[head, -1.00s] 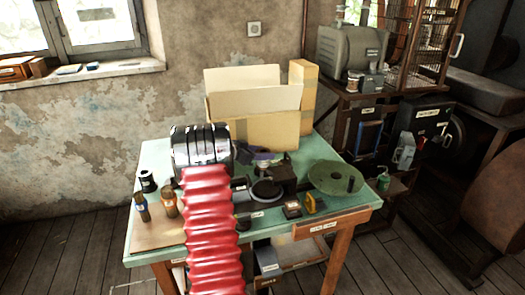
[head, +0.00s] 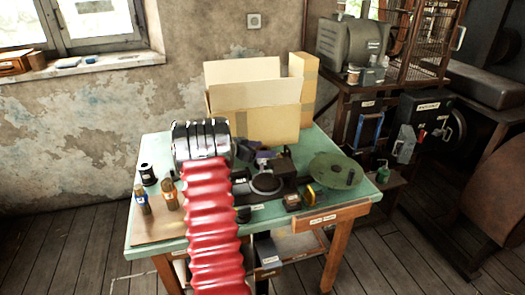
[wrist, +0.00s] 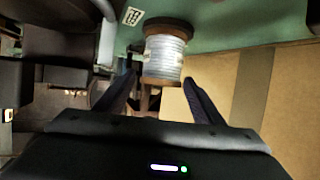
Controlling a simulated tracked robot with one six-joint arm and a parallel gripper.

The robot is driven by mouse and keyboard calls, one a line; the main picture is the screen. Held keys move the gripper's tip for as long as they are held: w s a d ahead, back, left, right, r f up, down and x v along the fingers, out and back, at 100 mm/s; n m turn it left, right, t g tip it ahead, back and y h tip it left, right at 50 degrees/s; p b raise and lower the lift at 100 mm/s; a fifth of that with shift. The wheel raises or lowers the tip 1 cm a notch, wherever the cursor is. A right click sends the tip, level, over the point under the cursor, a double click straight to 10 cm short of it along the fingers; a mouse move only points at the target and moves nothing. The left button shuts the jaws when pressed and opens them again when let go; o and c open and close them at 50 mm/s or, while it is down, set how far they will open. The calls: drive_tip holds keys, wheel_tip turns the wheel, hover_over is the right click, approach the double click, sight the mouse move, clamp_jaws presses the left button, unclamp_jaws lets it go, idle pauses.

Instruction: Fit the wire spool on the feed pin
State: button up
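The wire spool (wrist: 165,55), wound with silvery wire between wooden flanges, shows in the wrist view just ahead of my fingertips. My gripper (wrist: 161,76) has its two dark fingers apart, one to each side of the spool's near flange. I cannot tell whether they touch it. A wooden stem-like piece (wrist: 148,99) shows below the spool; its link to the spool is unclear. In the head view my gripper (head: 262,156) is small and dark purple beside the cardboard box, and the spool is hard to make out there. I cannot identify the feed pin for certain.
The green table (head: 150,225) carries an open cardboard box (head: 258,108), a green disc with a knob (head: 335,169), a black ring-shaped part (head: 267,184), a small dark spool (head: 148,174) and two bottles (head: 169,194). A shelf (head: 355,95) stands behind right.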

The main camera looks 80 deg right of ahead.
drive_tip(key=shift+w+a, duration=0.1)
drive_tip(key=v, duration=0.7)
drive_tip(key=shift+a, duration=0.1)
drive_tip(key=shift+r, duration=0.1)
idle(0.7)
drive_tip(key=shift+r, duration=3.95)
drive_tip(key=shift+w, duration=0.15)
